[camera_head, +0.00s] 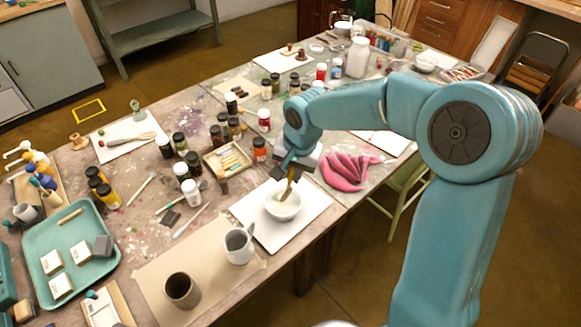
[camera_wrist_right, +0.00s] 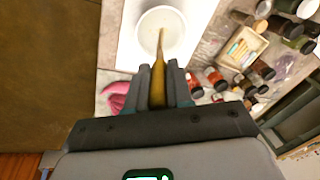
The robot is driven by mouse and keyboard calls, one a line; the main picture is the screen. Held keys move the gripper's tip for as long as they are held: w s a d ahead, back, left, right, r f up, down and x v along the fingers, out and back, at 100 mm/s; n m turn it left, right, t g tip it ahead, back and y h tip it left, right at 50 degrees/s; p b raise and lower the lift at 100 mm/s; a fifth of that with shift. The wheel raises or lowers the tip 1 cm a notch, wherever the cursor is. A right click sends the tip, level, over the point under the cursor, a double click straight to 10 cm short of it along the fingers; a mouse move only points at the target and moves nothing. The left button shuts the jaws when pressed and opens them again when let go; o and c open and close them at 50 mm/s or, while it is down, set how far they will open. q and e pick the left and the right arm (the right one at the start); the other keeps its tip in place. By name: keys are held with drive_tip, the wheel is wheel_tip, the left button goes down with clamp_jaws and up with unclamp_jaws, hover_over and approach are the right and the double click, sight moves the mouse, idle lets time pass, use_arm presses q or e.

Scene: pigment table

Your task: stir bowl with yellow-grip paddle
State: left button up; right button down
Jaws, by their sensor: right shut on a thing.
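A white bowl (camera_head: 284,206) stands on a white board (camera_head: 310,222) near the table's front edge. My right gripper (camera_head: 292,172) is above the bowl and shut on the yellow-grip paddle (camera_head: 286,189). In the right wrist view the yellow grip (camera_wrist_right: 157,84) sits between the two dark fingers of my right gripper (camera_wrist_right: 157,86). The paddle's thin pale end points into the bowl (camera_wrist_right: 150,22). Whether its tip touches the bowl's bottom is unclear. My left gripper is not in view.
A pink cloth (camera_head: 346,170) lies right of the bowl. A white mug (camera_head: 239,246) and a dark cup (camera_head: 182,291) stand front left. A tray of sticks (camera_head: 227,160) and several pigment jars stand behind. A teal tray (camera_head: 72,255) is at left.

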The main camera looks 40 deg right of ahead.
sight(290, 183)
drive_tip(key=shift+b+x, duration=2)
drive_tip(key=shift+x, duration=0.75)
drive_tip(key=shift+d, duration=0.1)
